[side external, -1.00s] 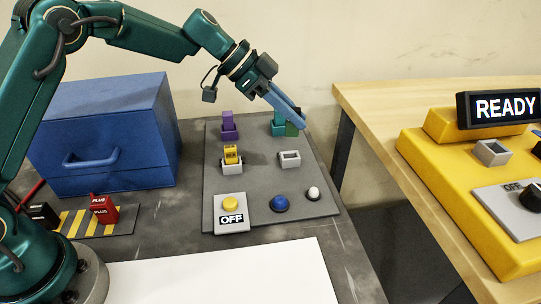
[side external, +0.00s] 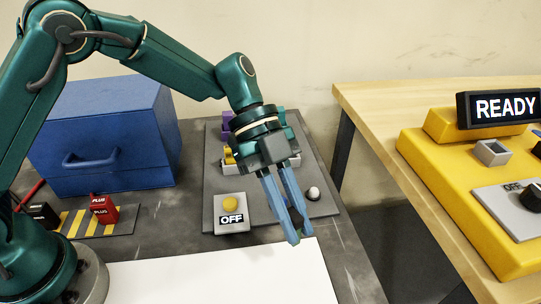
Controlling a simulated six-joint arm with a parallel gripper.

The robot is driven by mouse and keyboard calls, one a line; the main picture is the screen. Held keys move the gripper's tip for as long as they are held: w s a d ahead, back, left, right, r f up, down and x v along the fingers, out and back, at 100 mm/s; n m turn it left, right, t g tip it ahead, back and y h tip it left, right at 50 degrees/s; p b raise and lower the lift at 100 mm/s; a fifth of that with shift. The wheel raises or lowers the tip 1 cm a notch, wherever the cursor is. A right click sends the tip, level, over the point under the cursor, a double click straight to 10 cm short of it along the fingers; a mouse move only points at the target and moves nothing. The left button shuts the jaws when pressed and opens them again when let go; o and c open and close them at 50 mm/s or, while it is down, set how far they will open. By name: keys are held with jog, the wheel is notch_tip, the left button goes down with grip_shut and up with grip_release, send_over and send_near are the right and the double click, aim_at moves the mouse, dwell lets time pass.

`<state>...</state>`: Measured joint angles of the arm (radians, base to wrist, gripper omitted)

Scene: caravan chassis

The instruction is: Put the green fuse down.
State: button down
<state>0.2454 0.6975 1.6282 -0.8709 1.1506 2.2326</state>
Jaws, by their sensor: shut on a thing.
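My gripper (side external: 298,238) points down over the front edge of the grey panel (side external: 325,207), near the white sheet (side external: 220,275). Its blue fingers are shut on the green fuse (side external: 297,225), which shows only as a dark green piece between the fingertips, mostly hidden by them. I cannot tell whether the fuse touches the surface below.
On the panel are a yellow button marked OFF (side external: 231,203), a white knob (side external: 313,193), a yellow fuse (side external: 229,155) and a purple fuse (side external: 227,121), partly hidden by my arm. The white sheet is clear.

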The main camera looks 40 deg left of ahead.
aim_at(302, 225)
jog(key=d+f, duration=0.1)
jog(key=s+d+f, duration=0.1)
jog(key=d, duration=0.1)
jog(key=shift+f, duration=2)
jog(key=shift+f, duration=0.15)
jog(key=c, duration=0.9)
grip_release()
jog(key=shift+o, duration=0.2)
